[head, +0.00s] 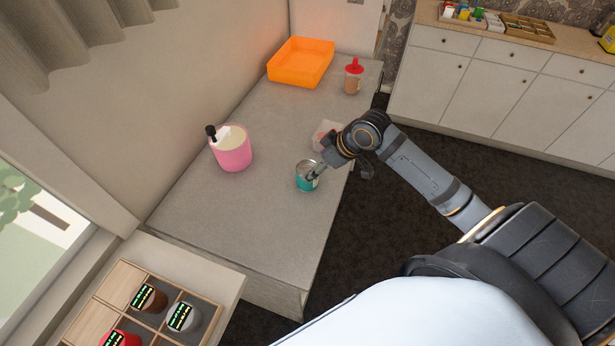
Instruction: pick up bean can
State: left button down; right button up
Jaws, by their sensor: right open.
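A small teal can with a grey top, apparently the bean can (304,184), stands upright on the grey counter near its right edge. My right gripper (315,172) reaches in from the right, open, with its fingers at the can's upper right side. The fingers cover part of the can's rim; I cannot tell whether they touch it. My left gripper is not in view.
A pink pot (233,154) stands to the left. A pale pinkish container (322,134) is just behind my right gripper. A red-topped jar (352,80) and an orange tray (287,67) are farther back. The counter's front (235,226) is clear.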

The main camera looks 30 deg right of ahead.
aim_at(309, 169)
jog(key=shift+p+x, duration=0.4)
jog(key=shift+x, duration=2.25)
jog(key=shift+a, duration=0.1)
jog(key=shift+s, duration=0.1)
jog(key=shift+c, duration=0.3)
jog(key=shift+r, duration=0.1)
jog(key=c, duration=1.4)
